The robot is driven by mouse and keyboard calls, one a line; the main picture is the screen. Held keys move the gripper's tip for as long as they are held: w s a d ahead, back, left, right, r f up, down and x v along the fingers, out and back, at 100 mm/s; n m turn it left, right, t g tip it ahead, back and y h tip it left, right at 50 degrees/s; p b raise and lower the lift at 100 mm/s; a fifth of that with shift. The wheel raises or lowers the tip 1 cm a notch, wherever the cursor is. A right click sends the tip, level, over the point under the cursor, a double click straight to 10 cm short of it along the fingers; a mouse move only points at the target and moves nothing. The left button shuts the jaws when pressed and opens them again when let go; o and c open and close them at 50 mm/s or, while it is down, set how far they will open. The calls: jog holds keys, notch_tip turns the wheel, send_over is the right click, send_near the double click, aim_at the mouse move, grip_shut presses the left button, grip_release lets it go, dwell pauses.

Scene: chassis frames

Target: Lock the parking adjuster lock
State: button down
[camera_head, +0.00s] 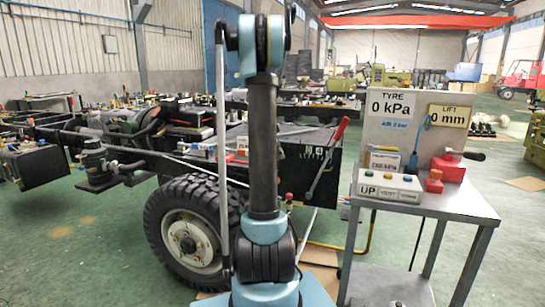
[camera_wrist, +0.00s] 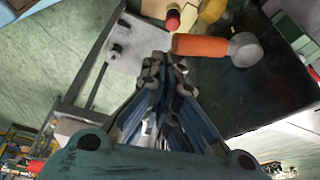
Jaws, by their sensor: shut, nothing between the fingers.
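My gripper (camera_wrist: 167,75) shows in the wrist view with its fingers together and nothing between them. An orange cylinder with a grey round end (camera_wrist: 205,45) appears just beyond and to the right of the fingertips. A small red knob (camera_wrist: 172,20) on a pale yellow part is above them. I cannot tell which part is the parking adjuster lock. In the head view, a long lever with a red handle (camera_head: 342,130) leans up beside the dark chassis panel (camera_head: 308,165). My upright arm covers the middle of the head view, and I cannot make out the gripper there.
A black tyre (camera_head: 190,232) sits under the chassis at left. A grey metal stand (camera_head: 455,204) at right carries a tyre gauge board (camera_head: 395,135), a button box (camera_head: 388,189) and a red block (camera_head: 447,168). Green floor (camera_head: 100,250) is open at front left.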

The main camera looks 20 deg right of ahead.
jog(key=shift+w+a, duration=0.2)
jog(key=shift+a, duration=0.35)
jog(key=shift+w+a, duration=0.2)
jog(key=shift+a, duration=0.3)
jog(key=shift+a, duration=0.1)
jog(key=w+d+v, duration=0.1)
jog(key=v, duration=0.8)
jog(key=shift+w+r, duration=0.15)
jog(key=shift+r, duration=0.25)
jog(key=shift+a, duration=0.1)
